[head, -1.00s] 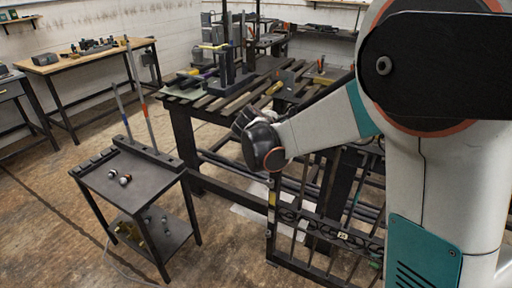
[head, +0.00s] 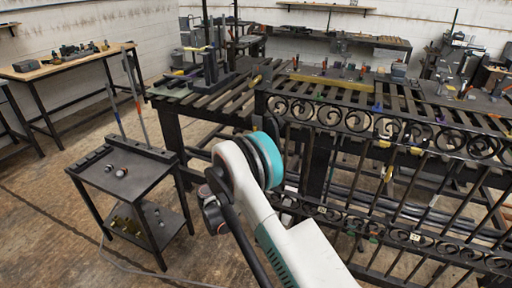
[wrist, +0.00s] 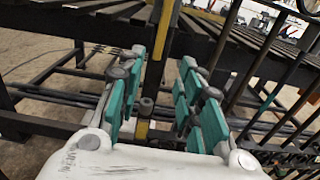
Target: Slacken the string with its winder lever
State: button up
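The black scroll gate (head: 345,122) spans the right half of the head view, with small yellow pieces on its bars. I cannot make out the string or clearly identify its winder lever. In the wrist view, my gripper (wrist: 163,68) is open, its teal-padded fingers spread to either side of a dark upright post with yellow parts (wrist: 143,130). A small dark round knob (wrist: 147,105) shows between the fingers, near the post. I cannot tell whether any finger touches them. In the head view my arm hides the fingers and the gate's left end.
A slatted dark workbench (head: 215,100) stands behind the gate, with tools on it. A small black two-tier cart (head: 140,180) stands to the left, with round objects on top and a tall rod. Open floor lies in front of the cart.

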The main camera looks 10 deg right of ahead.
jog(key=b+x, duration=0.4)
jog(key=x, duration=0.9)
jog(key=shift+w, duration=0.25)
jog(key=shift+d+f, duration=0.1)
jog(key=shift+d, duration=0.05)
grip_shut()
